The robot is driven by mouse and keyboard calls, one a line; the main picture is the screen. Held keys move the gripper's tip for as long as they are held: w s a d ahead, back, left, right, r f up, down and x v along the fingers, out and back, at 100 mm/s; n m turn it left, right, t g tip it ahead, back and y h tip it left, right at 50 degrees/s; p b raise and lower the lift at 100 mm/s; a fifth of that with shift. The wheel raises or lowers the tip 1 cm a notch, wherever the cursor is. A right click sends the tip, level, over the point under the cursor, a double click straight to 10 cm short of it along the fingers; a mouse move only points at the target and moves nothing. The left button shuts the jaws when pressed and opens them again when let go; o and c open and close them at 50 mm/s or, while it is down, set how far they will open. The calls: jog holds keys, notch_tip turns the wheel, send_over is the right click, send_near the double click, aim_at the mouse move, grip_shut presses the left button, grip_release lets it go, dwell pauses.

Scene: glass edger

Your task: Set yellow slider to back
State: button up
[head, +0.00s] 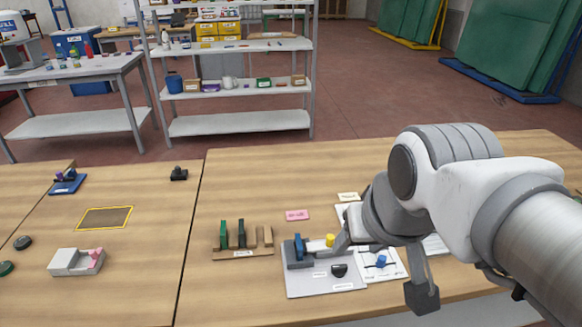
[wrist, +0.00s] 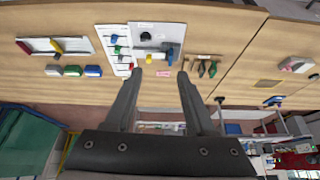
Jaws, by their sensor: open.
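My gripper (wrist: 160,74) is open and empty, its two fingers spread over the table in the wrist view. It also shows in the head view (head: 383,264), one finger beside a small yellow part (head: 330,240) on a grey plate (head: 325,284). That yellow part is by a blue block (head: 298,248); contact with the finger is unclear. A white panel (head: 393,275) with a blue knob (head: 381,261) is partly behind my gripper. In the wrist view this panel shows blue and green knobs. I cannot tell surely which yellow piece is the slider.
A wooden rack (head: 243,253) with dark green pieces stands left of the grey plate. In the wrist view, a white tray (wrist: 78,53) holds red and yellow pieces. The table behind the rack is clear.

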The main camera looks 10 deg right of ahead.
jog(key=w+r+m+g, duration=0.1)
jog(key=w+m, duration=0.2)
jog(key=w, duration=0.3)
jog(key=m+g+p, duration=0.3)
jog(key=m+g, duration=0.1)
jog(key=m, duration=0.6)
send_over(331, 236)
notch_tip(331, 236, down, 9)
notch_tip(331, 236, down, 17)
jog(key=shift+s+f+b, duration=0.1)
jog(key=shift+f+b, duration=0.05)
jog(key=shift+b, duration=0.25)
grip_shut()
